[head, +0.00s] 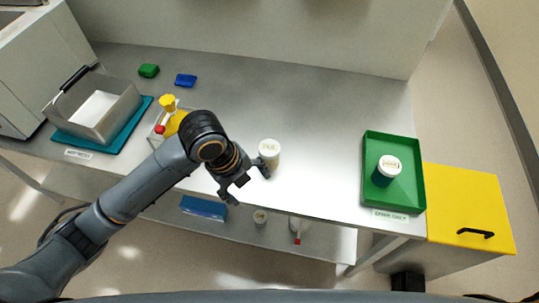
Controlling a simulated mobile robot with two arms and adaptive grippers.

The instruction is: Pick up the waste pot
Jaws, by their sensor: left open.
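A white pot (269,151) with a pale, labelled lid stands upright near the front edge of the grey bench. A second pot (387,170), teal with a white labelled lid, stands in the green tray (406,199) at the right. I cannot read either lid, so I cannot tell which is the waste pot. My left gripper (247,186) is open and empty, just in front and to the left of the white pot. One finger is close to the pot's lower side; I cannot tell if they touch. My right gripper is out of view.
A metal bin (108,122) stands on a teal mat at the left. A box with yellow- and red-topped bottles (168,104) sits behind my left arm. Green (149,70) and blue (186,80) blocks lie at the back. A yellow-topped cabinet (468,205) adjoins the right end. The bench's middle is clear.

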